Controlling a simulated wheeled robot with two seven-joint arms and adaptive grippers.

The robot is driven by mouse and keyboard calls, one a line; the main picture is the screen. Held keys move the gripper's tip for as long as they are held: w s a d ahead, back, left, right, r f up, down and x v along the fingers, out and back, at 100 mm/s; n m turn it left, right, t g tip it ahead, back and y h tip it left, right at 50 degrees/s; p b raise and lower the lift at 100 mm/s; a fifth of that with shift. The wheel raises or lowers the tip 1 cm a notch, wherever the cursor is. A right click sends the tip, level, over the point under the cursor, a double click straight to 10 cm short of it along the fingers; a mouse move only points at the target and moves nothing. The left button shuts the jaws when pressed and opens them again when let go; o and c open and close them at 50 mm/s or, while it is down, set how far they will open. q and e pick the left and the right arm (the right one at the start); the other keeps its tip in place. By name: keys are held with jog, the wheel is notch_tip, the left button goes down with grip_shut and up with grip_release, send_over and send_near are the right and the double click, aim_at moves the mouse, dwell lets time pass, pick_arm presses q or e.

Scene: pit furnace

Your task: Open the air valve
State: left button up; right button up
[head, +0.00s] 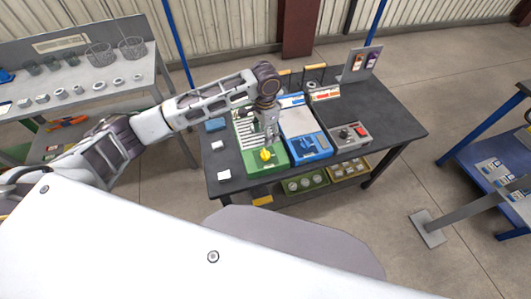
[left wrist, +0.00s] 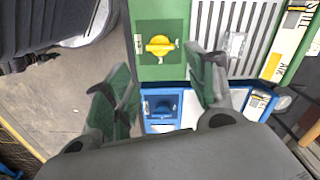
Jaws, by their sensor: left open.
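A green panel (head: 277,158) on the dark table carries a yellow valve handle (head: 266,155) at its near end. The yellow handle also shows in the left wrist view (left wrist: 160,46), lying across the picture. Beside it is a blue panel (head: 297,121) with a blue handle (head: 306,143), seen too in the left wrist view (left wrist: 162,108). I cannot tell for certain from the labels which is the air valve. My left gripper (head: 268,145) points down over the green panel, just by the yellow handle. In the left wrist view its two fingers (left wrist: 166,88) are apart, with nothing between them.
A grey control box (head: 349,136) with a red button stands right of the blue panel. A small blue box (head: 215,125) and white items lie at the table's left. Bins (head: 304,183) sit on the shelf below. A grey bench (head: 85,88) stands left, a blue cart (head: 497,165) right.

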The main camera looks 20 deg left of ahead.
aim_at(265, 153)
pick_arm(q)
notch_tip(265, 153, down, 13)
jog(key=shift+f, duration=0.1)
dwell(0.7)
jog(key=c, duration=0.8)
